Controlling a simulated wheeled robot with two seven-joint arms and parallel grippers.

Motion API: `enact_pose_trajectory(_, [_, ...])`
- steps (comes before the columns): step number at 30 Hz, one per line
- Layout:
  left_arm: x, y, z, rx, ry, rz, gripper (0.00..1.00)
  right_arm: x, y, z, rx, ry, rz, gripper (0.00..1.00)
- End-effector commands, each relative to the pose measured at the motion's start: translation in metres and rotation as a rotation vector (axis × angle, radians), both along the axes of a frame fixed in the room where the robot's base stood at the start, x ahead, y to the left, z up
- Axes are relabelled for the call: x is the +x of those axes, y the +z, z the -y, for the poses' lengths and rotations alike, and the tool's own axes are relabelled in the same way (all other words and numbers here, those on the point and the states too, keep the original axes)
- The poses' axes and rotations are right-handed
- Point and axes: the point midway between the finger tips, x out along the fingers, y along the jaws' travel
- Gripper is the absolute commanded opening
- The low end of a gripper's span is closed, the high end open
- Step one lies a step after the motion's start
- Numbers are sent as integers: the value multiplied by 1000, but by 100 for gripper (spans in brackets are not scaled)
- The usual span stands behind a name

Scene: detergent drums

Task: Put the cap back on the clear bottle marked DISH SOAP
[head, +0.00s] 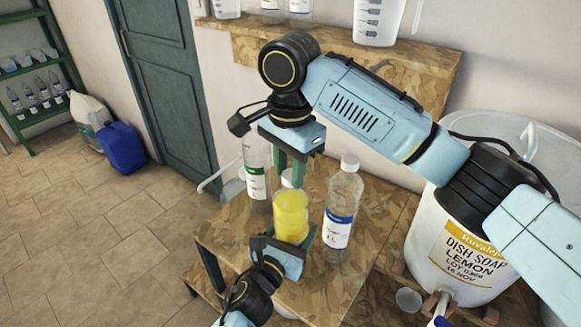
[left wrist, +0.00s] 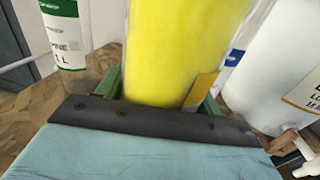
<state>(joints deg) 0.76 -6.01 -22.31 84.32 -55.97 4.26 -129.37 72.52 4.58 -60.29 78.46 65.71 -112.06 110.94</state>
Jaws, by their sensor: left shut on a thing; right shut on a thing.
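A clear bottle full of yellow liquid (head: 290,216) stands upright on the wooden stand; its print cannot be read here. My left gripper (head: 284,240) is shut around its lower body. In the left wrist view the yellow bottle (left wrist: 180,50) fills the space between the green fingers, with a yellow label edge at its right. My right gripper (head: 290,172) points down directly over the bottle's mouth, shut on a white cap (head: 287,179). The cap is at the neck; I cannot tell whether it touches or is seated. The fingers hide part of it.
A green-label bottle (head: 256,172) stands behind left and a capped blue-label bottle (head: 343,205) close at right. A large white DISH SOAP LEMON drum (head: 450,235) with a tap stands further right. A wall shelf (head: 262,52) with jugs is behind my right arm.

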Motion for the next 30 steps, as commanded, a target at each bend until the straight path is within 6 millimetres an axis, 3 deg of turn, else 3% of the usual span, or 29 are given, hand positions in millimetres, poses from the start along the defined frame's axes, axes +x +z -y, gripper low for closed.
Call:
enact_pose_trajectory(9, [-1, -2, 0, 2, 0, -2, 2, 2, 0, -1, 0, -637, 1, 9])
enact_pose_trajectory(15, [-1, -2, 0, 2, 0, -2, 2, 4, 0, -1, 1, -930, 2, 9])
enact_pose_trajectory(20, [-1, -2, 0, 1, 0, -3, 2, 4, 0, -1, 1, -1017, 2, 9])
enact_pose_trajectory(28, [-1, -2, 0, 2, 0, -4, 2, 4, 0, -1, 1, -1020, 1, 9])
enact_pose_trajectory(29, [-1, -2, 0, 2, 0, -4, 2, 4, 0, -1, 1, -1020, 1, 32])
enact_pose_trajectory(30, [-1, -2, 0, 2, 0, -4, 2, 4, 0, -1, 1, -1019, 1, 38])
